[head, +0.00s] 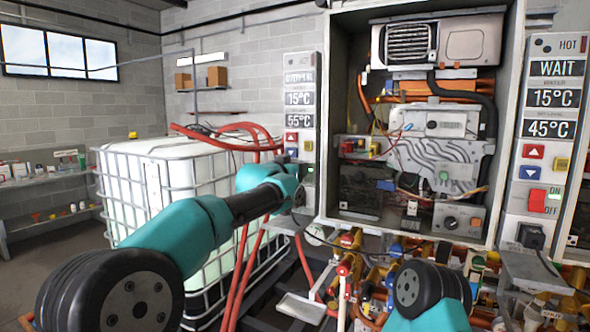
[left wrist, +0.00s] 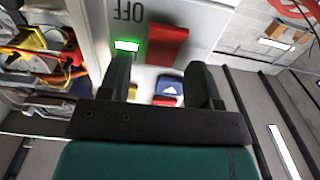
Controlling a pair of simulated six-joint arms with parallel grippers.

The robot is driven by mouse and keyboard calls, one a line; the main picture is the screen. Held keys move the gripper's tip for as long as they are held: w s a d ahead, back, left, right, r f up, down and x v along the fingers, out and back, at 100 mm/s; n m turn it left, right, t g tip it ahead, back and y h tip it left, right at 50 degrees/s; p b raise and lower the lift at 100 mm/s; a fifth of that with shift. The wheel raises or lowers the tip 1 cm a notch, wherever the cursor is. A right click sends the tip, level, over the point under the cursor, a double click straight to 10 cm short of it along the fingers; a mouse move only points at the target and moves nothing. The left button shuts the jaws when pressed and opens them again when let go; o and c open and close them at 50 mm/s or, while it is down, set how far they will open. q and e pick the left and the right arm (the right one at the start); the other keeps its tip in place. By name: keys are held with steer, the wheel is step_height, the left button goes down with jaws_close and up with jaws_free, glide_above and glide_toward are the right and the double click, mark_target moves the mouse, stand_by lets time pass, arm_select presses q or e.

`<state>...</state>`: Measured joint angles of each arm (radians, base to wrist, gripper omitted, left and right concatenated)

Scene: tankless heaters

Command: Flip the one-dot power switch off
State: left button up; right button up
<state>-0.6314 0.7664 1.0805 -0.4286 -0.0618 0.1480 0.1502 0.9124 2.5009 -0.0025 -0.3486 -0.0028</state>
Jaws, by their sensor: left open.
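A red rocker switch (left wrist: 168,46) shows in the left wrist view, beside a lit green lamp (left wrist: 126,46) and an upside-down OFF label (left wrist: 128,12). It is on the left control panel (head: 299,75), where my left gripper (head: 292,172) covers it in the head view. My left gripper is also in the left wrist view (left wrist: 160,78), open and empty, its fingers pointing at the panel just short of the switch. Contact cannot be told. A second red switch (head: 537,200), marked ON and OFF, is on the right panel (head: 552,90). My right gripper is out of view.
An open heater cabinet (head: 335,120) with exposed parts and cables stands between the panels. Blue (left wrist: 169,86) and yellow (left wrist: 132,90) buttons lie close to my left fingers. A caged white tank (head: 150,180) and red hoses (head: 245,250) are at left. Colourful valves crowd below.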

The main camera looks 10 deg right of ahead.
arm_select(q)
steer(key=shift+w+d, duration=0.3)
steer(key=shift+w, duration=0.05)
